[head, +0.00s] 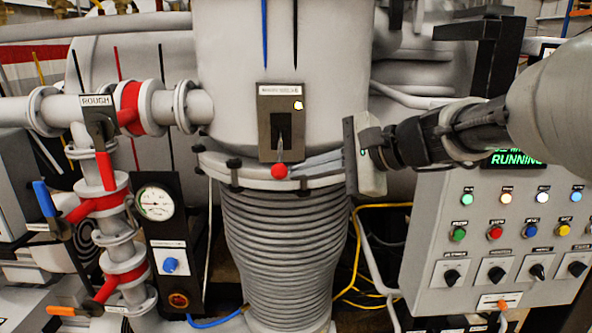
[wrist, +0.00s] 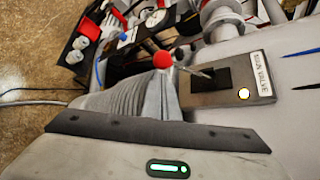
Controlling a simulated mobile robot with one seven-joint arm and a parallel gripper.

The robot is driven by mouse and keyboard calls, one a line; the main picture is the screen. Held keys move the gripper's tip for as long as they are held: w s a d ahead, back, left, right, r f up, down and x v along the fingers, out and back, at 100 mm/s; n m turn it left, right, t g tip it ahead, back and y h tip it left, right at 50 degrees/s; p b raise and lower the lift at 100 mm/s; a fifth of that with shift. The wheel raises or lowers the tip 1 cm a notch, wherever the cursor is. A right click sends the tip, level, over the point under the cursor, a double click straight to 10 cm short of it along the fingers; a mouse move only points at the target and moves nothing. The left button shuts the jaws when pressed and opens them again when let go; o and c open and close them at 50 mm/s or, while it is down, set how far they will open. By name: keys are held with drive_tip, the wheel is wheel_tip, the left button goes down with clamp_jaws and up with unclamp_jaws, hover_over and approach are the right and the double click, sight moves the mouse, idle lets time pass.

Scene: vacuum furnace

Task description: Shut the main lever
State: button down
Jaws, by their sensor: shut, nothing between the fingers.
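The main lever is a thin metal rod with a red ball knob (head: 279,171). It sticks out of a dark slot in the main valve plate (head: 266,122), with the knob at the plate's lower edge in the head view. The plate carries a label and a lit lamp. My gripper (head: 296,171) reaches in from the right, shut and empty, with its tips right by the knob. In the wrist view, the red knob (wrist: 163,60) shows just beyond the tips of my gripper (wrist: 163,78). I cannot tell whether they touch.
The plate sits on a big grey vessel above a ribbed bellows (head: 285,255). Left are the rough valve lever (head: 104,165), red-banded pipes and a gauge box (head: 165,235). Right is a control panel (head: 490,240) with buttons and knobs. Yellow cables (head: 355,285) hang between.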

sight(282, 163)
drive_tip(key=shift+s+r+p, duration=0.1)
drive_tip(key=shift+r+p, duration=0.25)
drive_tip(key=shift+p, duration=0.35)
drive_tip(key=shift+r+m+g+p, duration=0.2)
drive_tip(key=shift+m+g+p, duration=0.1)
drive_tip(key=shift+g+p, duration=0.15)
drive_tip(key=r+p, duration=0.2)
drive_tip(key=p, duration=0.1)
drive_tip(key=shift+s+r, duration=0.3)
drive_tip(key=shift+s, duration=0.1)
drive_tip(key=r, duration=0.1)
drive_tip(key=r+p, duration=0.2)
drive_tip(key=r, duration=0.1)
drive_tip(key=shift+w+r, duration=0.1)
drive_tip(key=shift+w, duration=0.15)
drive_tip(key=shift+r, duration=0.1)
idle(0.7)
